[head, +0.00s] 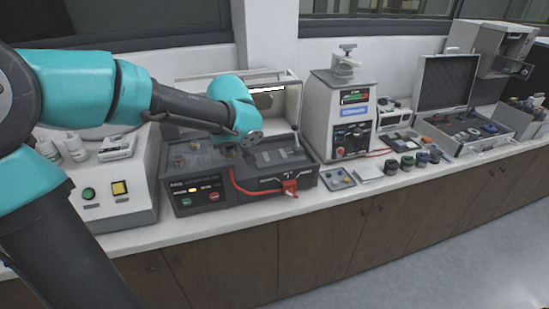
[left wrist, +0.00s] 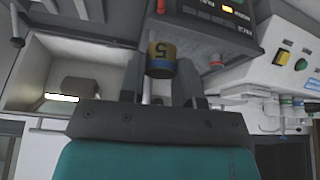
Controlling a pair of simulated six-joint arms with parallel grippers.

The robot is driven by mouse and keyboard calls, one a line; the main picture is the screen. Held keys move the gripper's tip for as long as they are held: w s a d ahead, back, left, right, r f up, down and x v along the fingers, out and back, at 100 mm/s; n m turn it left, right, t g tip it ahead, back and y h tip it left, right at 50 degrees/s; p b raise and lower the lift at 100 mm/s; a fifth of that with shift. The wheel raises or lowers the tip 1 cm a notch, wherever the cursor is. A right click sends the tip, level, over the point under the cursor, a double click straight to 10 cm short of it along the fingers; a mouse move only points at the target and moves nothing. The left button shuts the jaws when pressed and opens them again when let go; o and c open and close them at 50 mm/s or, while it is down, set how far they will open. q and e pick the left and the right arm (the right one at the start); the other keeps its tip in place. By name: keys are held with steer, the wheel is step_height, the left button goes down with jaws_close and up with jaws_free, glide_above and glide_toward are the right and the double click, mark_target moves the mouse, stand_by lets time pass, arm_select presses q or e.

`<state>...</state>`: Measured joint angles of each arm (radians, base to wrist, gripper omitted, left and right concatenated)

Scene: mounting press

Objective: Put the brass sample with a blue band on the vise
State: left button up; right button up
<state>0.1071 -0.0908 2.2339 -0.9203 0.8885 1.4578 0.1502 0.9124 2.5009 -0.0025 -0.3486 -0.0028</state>
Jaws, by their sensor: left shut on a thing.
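The brass sample with a blue band (left wrist: 161,52) shows in the left wrist view, marked with a dark 5, its blue band on the lower end in that picture. It sits between the two fingers of my left gripper (left wrist: 160,72), which is shut on it. In the head view my left gripper (head: 233,148) points down over the grey bench machine (head: 265,182), and the arm hides the sample there. The vise cannot be made out clearly; the wrist largely covers that part of the machine. My right gripper is not in view.
A red lever or cable (head: 262,190) runs along the machine's front. A white press (head: 345,110) stands right of it, with a small tray (head: 338,184) and several dark jars in front. A white control box (head: 115,198) stands left. An open case (head: 447,88) is further right.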

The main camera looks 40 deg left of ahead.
arm_select(q)
steer(key=w+d+f+m+t+h, duration=0.2)
steer(key=w+d+f+m, duration=0.7)
steer(key=w, duration=0.5)
steer(key=w+d+f+m+h, duration=0.25)
steer(key=d+f, duration=0.25)
steer(key=d, duration=0.3)
steer(key=w+d+f+m+h, duration=0.1)
steer(key=d+f+m, duration=0.35)
steer(key=d, duration=0.35)
steer(key=s+a+r, duration=0.4)
steer(key=a, duration=0.4)
steer(key=s+a+r+m, duration=0.1)
steer(key=s+a+r, duration=0.2)
steer(key=a+r, duration=0.2)
steer(key=a+h, duration=0.1)
steer(key=a, duration=0.2)
steer(key=shift+s+a, duration=0.35)
steer(key=w+a, duration=0.3)
steer(key=w, duration=0.1)
steer(key=w+a+f, duration=0.1)
steer(key=w+a, duration=0.2)
steer(key=w, duration=0.1)
steer(key=w+a, duration=0.3)
steer(key=w, duration=0.1)
steer(key=shift+w+a+f, duration=0.15)
steer(key=shift+f, duration=0.1)
steer(key=shift+w, duration=0.1)
